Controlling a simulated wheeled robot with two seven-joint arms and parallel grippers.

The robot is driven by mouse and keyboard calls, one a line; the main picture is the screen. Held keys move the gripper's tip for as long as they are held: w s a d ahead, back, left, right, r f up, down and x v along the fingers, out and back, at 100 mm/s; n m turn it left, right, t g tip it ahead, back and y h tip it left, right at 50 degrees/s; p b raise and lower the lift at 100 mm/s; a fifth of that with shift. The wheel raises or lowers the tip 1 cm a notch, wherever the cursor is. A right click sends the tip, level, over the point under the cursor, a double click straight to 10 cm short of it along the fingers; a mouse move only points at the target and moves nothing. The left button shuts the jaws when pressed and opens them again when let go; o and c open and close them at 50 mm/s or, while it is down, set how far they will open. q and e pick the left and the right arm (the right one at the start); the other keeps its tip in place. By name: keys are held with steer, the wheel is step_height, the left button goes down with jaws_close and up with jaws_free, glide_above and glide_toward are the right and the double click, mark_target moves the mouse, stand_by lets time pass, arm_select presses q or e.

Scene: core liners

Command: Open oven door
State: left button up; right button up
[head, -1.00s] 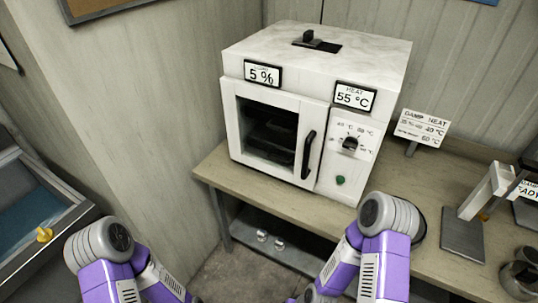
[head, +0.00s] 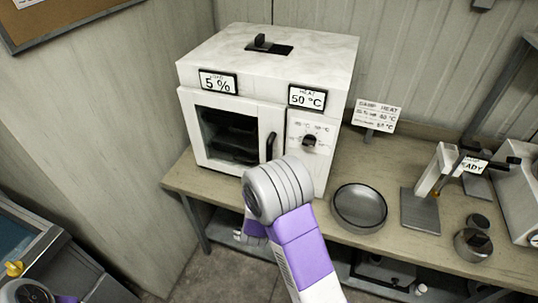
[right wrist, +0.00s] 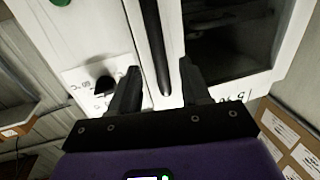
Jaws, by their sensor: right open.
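The white oven (head: 265,62) stands on the bench with its door (head: 195,125) shut. The door has a dark window and a black upright handle (head: 271,146) on its right side. In the right wrist view, which is upside down, the handle (right wrist: 154,42) runs between the two fingers of my right gripper (right wrist: 159,75). That gripper is open, with a finger on each side of the handle and gaps showing. In the head view my right arm hides the gripper and the oven's lower right front. My left gripper is out of view; only part of the left arm shows.
A dial (head: 310,143) sits right of the door, under a 50 °C label. A round metal pan (head: 360,207), a stand (head: 420,208) and a small sign (head: 377,116) are on the bench to the right. A wall is close left of the oven.

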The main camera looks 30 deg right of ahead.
mark_target(269, 158)
steer(key=x, duration=0.7)
steer(key=shift+w+d+r+p, duration=0.2)
steer(key=shift+d+r+p, duration=0.1)
steer(key=shift+r, duration=0.1)
steer(key=shift+c, duration=0.3)
jaws_close()
